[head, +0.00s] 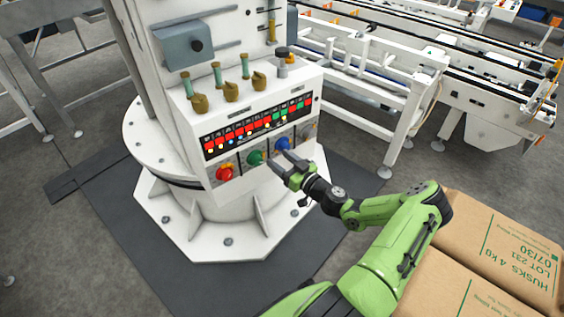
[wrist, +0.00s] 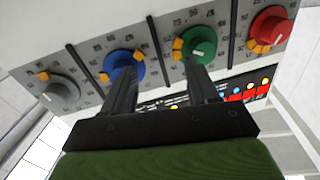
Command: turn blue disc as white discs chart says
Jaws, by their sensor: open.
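The blue disc (head: 283,144) sits on the front of the white control box, with the green disc (head: 255,157) and red disc (head: 224,173) to its left and the grey-white disc (head: 308,131) to its right. In the wrist view the blue disc (wrist: 121,64) has orange-yellow tabs at its rim and numbers around it; one fingertip overlaps its lower edge. My gripper (head: 281,158) is open and empty, just in front of the blue and green discs. In the wrist view my gripper (wrist: 160,67) straddles the gap between them. Contact cannot be told.
Several brass-coloured handles (head: 231,92) stand on top of the box, with a dark-topped knob (head: 282,55) beside them. Dark dividers (wrist: 155,42) separate the discs. Cardboard boxes (head: 500,250) lie at right, near my arm. A white conveyor frame (head: 380,70) stands behind.

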